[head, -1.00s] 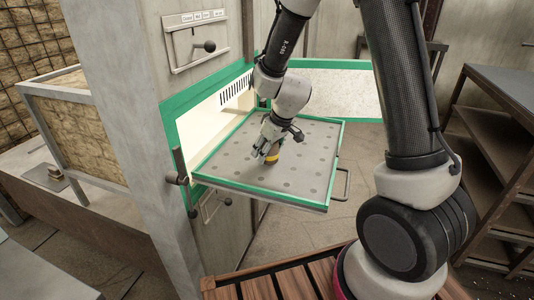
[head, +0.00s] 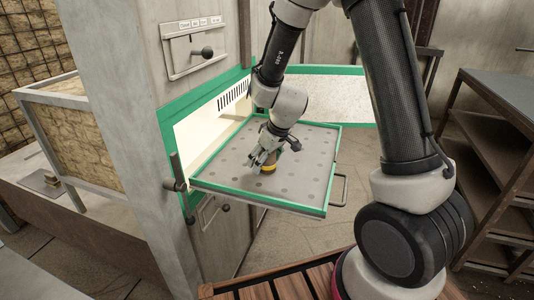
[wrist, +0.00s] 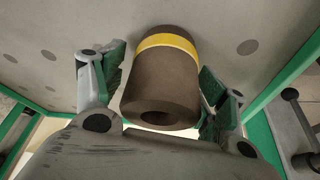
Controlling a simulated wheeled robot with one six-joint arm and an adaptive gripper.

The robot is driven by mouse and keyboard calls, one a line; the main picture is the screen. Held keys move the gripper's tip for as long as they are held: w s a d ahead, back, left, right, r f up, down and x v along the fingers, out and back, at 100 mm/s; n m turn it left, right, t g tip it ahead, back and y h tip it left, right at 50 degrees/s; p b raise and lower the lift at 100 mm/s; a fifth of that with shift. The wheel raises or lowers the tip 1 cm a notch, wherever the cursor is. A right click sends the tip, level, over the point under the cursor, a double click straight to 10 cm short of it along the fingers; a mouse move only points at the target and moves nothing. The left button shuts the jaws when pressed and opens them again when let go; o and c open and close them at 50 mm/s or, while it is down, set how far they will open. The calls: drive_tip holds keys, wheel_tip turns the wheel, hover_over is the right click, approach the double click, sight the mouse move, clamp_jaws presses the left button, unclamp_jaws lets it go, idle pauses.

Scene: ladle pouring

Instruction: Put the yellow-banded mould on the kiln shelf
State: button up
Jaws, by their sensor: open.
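The yellow-banded mould (wrist: 160,85) is a brown cylinder with a yellow ring and a round hole in the end facing the wrist camera. It stands on the kiln shelf (head: 225,186), a grey perforated plate with a green rim that is pulled out of the kiln. In the head view the mould (head: 269,168) is partly hidden by my gripper (head: 262,162). In the wrist view my gripper (wrist: 160,95) is open, with a finger on each side of the mould and visible gaps between the pads and its sides.
The kiln opening (head: 208,125) is framed in green, with its door (head: 335,94) swung open behind the shelf. A shelf handle (head: 341,190) sticks out at the right. A dark rack (head: 500,140) stands at the far right. Much of the shelf is bare.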

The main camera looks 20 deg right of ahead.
drive_tip(key=v, duration=1.2)
drive_tip(key=s+d+r+m, duration=0.2)
drive_tip(key=s+d+r, duration=0.2)
drive_tip(key=s, duration=0.3)
drive_tip(key=s+d+r+m+h, duration=0.1)
drive_tip(key=s+d+r, duration=0.3)
drive_tip(key=s, duration=0.4)
drive_tip(key=s+d+r+m+h, duration=0.1)
drive_tip(key=s+d+r+m, duration=0.2)
drive_tip(key=s, duration=0.5)
drive_tip(key=shift+s+d+r, duration=0.15)
drive_tip(key=shift+d+r, duration=0.75)
drive_tip(key=shift+d, duration=0.35)
